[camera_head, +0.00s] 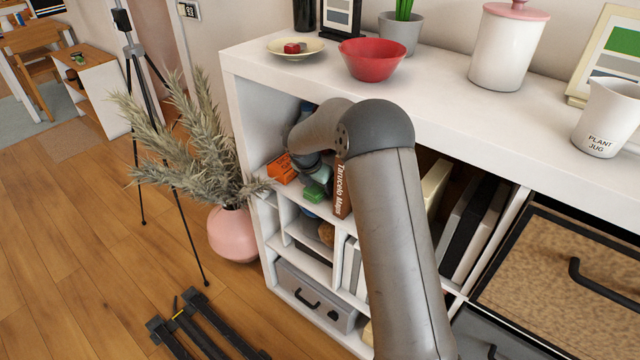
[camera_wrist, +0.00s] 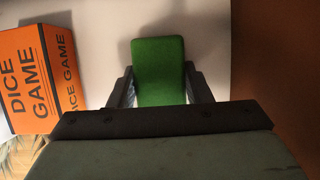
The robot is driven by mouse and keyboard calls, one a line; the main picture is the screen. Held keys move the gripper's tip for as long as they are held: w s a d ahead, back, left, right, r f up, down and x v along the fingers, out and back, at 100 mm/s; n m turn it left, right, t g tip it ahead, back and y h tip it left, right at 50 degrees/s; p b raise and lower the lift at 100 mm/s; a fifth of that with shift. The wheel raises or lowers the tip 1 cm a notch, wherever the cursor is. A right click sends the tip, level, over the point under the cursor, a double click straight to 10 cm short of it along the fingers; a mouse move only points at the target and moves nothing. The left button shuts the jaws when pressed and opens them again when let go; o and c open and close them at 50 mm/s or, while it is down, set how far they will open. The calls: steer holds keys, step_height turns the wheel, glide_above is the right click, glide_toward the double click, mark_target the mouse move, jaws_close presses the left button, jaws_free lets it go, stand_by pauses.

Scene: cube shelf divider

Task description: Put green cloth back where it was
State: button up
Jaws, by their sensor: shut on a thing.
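The green cloth (camera_wrist: 160,72) shows as a folded green block in the wrist view, between the two fingers of my gripper (camera_wrist: 160,88). The fingers are shut on its sides. In the head view the green cloth (camera_head: 318,183) is inside the upper left cube of the white shelf (camera_head: 232,95), and my gripper (camera_head: 310,168) is partly hidden by my arm. An orange dice game box (camera_head: 281,168) is to its left, and it also shows at the left of the wrist view (camera_wrist: 28,75). I cannot tell whether the cloth touches the surface below.
A brown book marked Tanucelo Maps (camera_head: 342,190) stands to the right of the cloth. A divider with small compartments (camera_head: 292,222) is below it. On the shelf top are a red bowl (camera_head: 372,60), a plate (camera_head: 295,50) and a white jar (camera_head: 505,50).

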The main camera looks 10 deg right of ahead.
steer(key=o, duration=1.2)
steer(key=v, duration=1.2)
steer(key=shift+r+p, duration=0.2)
steer(key=shift+p, duration=0.15)
